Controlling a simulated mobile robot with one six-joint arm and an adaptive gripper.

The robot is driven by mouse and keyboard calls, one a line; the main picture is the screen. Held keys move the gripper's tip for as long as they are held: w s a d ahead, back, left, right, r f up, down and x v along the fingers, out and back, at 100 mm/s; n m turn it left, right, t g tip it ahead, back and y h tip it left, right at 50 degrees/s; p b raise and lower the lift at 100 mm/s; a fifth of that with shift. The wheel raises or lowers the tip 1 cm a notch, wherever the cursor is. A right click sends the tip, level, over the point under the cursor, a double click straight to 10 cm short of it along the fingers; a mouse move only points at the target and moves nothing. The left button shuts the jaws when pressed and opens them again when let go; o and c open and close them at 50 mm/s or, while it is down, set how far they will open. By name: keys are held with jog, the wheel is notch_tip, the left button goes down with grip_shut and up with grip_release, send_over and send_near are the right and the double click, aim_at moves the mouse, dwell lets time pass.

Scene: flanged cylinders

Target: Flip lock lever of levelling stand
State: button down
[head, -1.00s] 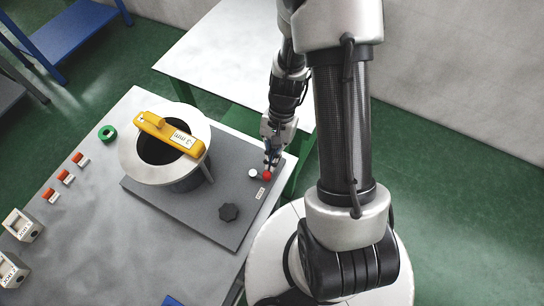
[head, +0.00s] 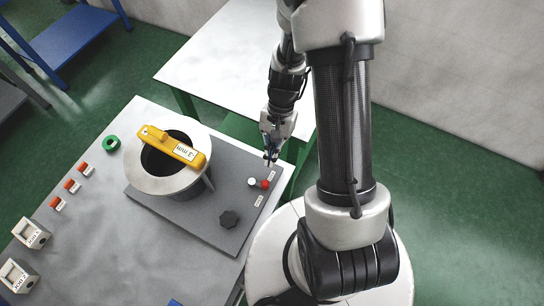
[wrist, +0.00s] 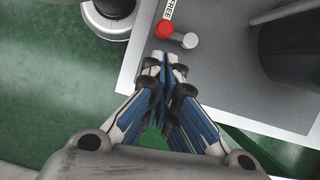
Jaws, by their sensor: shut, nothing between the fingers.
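The levelling stand is a grey plate (head: 200,218) on the table. Its lock lever has a red knob (head: 265,184) and a white round end (head: 252,181) near the plate's right edge. In the wrist view the red knob (wrist: 164,30) lies left of the white end (wrist: 190,41), and a "FREE" label (wrist: 173,8) is above them.
A grey flanged cylinder (head: 140,176) stands on the plate with a yellow gauge bar (head: 172,144) across its top. A black star knob (head: 229,219) is at the plate's front. A white table (head: 225,50) stands behind. Red clips and blocks lie at left.

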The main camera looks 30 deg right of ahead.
jog(key=p+v, duration=0.2)
jog(key=v, duration=0.2)
jog(key=shift+w+r, duration=0.15)
jog(key=shift+r, duration=0.05)
dwell(0.3)
notch_tip(320, 180, up, 13)
jog(key=a+n+t+h+b, duration=0.2)
jog(key=n+t+b, duration=0.1)
jog(key=n+b, duration=0.15)
jog(key=s+a+r+n+t+h+b, duration=0.1)
jog(key=s+a+r+n+t+b, duration=0.1)
jog(key=s, duration=0.8)
notch_tip(320, 180, up, 4)
jog(key=n+t+b, duration=0.1)
jog(key=n+t, duration=0.1)
jog(key=n, duration=0.1)
jog(key=shift+a+t+b, duration=0.2)
jog(key=shift+t+b, duration=0.1)
jog(key=shift+r, duration=0.15)
